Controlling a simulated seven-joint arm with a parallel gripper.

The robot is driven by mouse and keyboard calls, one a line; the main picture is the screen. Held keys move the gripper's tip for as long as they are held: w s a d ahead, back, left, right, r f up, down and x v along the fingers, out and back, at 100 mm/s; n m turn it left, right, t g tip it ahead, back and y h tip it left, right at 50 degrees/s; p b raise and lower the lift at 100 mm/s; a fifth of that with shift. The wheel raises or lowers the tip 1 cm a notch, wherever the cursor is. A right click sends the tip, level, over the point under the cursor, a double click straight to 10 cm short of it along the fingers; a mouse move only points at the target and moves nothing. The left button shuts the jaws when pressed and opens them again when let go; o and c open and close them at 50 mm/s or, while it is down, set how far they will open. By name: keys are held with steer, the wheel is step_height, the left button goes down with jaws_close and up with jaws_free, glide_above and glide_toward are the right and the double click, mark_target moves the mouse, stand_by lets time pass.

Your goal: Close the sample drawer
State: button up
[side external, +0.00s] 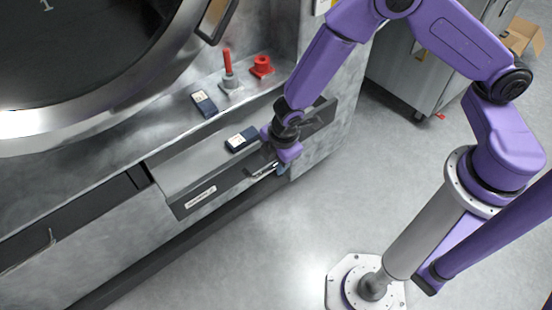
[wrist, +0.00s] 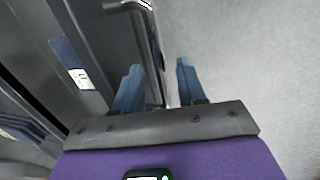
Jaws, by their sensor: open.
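The sample drawer (side external: 205,165) is a grey tray pulled out from the machine's front, with a white label on its front panel. A dark blue device with a pale display (side external: 242,139) lies inside it; it also shows in the wrist view (wrist: 72,62). My gripper (side external: 268,172) is at the drawer's front panel. In the wrist view my gripper (wrist: 159,66) has its two blue fingers apart. The metal drawer handle (wrist: 150,42) runs between the fingers, nearer the left one. Whether either finger touches it cannot be told.
On the ledge above the drawer are another dark blue device (side external: 204,104), a red-handled grey piece (side external: 229,75) and a red fitting (side external: 262,66). A large round door (side external: 100,110) is at upper left. The floor (side external: 270,245) before the drawer is clear.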

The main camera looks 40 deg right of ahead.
steer(key=shift+f, duration=0.1)
steer(key=shift+c, duration=0.3)
jaws_close()
steer(key=shift+w, duration=0.15)
steer(key=w, duration=1.5)
steer(key=shift+w, duration=0.15)
steer(key=shift+w+d, duration=0.1)
steer(key=shift+o, duration=0.3)
jaws_free()
